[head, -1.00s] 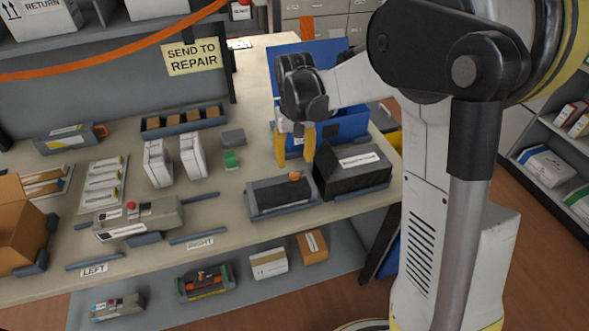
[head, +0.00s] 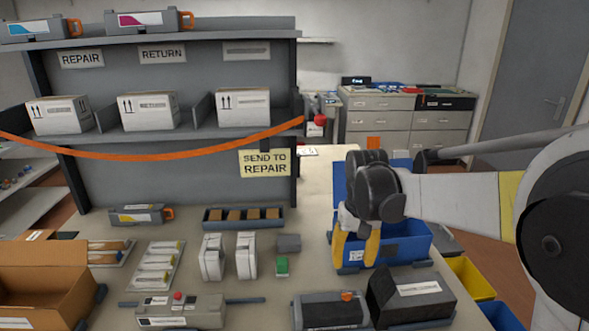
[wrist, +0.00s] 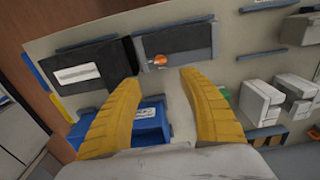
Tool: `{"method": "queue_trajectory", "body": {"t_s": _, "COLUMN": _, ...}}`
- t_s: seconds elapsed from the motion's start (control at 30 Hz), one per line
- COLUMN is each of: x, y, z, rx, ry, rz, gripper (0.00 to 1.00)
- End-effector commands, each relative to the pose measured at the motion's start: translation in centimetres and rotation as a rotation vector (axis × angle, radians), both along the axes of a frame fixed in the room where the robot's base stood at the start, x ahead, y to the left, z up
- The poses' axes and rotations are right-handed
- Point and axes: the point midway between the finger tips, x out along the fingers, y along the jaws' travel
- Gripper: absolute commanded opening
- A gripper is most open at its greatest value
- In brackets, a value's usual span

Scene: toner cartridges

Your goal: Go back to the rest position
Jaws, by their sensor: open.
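My gripper (head: 356,247) has yellow fingers, spread apart with nothing between them. In the head view it hangs above the table's right part, in front of the open blue bin (head: 400,243). My arm reaches in from the right edge.
A shelf unit (head: 180,138) with white boxes stands behind the table, with an orange strap (head: 150,158) across it. White upright packs (head: 212,258), a grey printer-like unit (head: 180,311) and an open cardboard box (head: 45,283) occupy the left. Yellow (head: 470,276) and blue bins stand right of the table.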

Motion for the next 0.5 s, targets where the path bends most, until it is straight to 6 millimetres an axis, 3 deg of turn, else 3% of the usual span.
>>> {"method": "queue_trajectory", "body": {"t_s": 0.3, "x": -8.8, "y": 0.0, "z": 5.2, "rx": -0.001, "ry": -0.247, "rz": 0.006, "gripper": 0.49}}
{"method": "queue_trajectory", "body": {"t_s": 0.5, "x": -14.6, "y": 0.0, "z": 5.6, "rx": -0.002, "ry": -0.420, "rz": 0.010, "gripper": 0.49}}
